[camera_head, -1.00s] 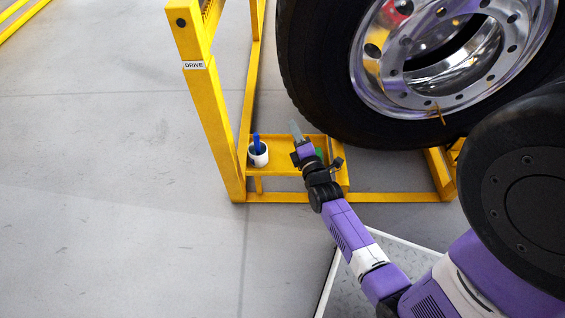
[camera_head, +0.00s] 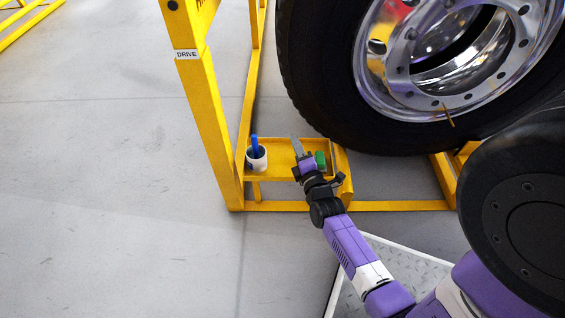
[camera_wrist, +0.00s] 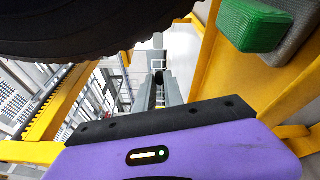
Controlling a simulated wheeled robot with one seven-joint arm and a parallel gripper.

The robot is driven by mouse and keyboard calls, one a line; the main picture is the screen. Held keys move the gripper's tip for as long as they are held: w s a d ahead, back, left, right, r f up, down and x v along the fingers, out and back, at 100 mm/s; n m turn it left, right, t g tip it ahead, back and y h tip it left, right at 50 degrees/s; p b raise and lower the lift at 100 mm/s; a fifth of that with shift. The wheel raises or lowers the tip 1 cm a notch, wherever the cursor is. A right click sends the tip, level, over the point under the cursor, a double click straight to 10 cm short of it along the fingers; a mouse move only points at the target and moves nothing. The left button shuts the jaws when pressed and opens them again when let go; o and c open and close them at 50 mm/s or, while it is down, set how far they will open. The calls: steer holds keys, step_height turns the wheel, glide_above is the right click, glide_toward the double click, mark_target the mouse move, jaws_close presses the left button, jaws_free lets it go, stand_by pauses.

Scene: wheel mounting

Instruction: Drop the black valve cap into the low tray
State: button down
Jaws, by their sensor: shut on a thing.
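My gripper (camera_head: 297,143) is over the low yellow tray (camera_head: 280,174) on the stand in the head view, its fingers pointing toward the tray's far edge. In the wrist view the two grey fingers (camera_wrist: 159,88) are close together, shut on a small dark thing between their tips, which looks like the black valve cap (camera_wrist: 159,77). The cap is too small to make out in the head view. The gap between the fingers and the tray floor cannot be told.
A white cup (camera_head: 257,163) with a blue item stands at the tray's left end. A green block (camera_head: 320,159) is right of my gripper, also in the wrist view (camera_wrist: 254,24). A large tyre (camera_head: 315,105) hangs close above and right. A yellow post (camera_head: 207,110) stands left.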

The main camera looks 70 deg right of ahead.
steer(key=c, duration=1.4)
jaws_free()
steer(key=shift+o, duration=0.2)
steer(key=p+v, duration=0.3)
steer(key=v, duration=0.4)
steer(key=shift+s+a, duration=0.25)
steer(key=shift+a, duration=0.05)
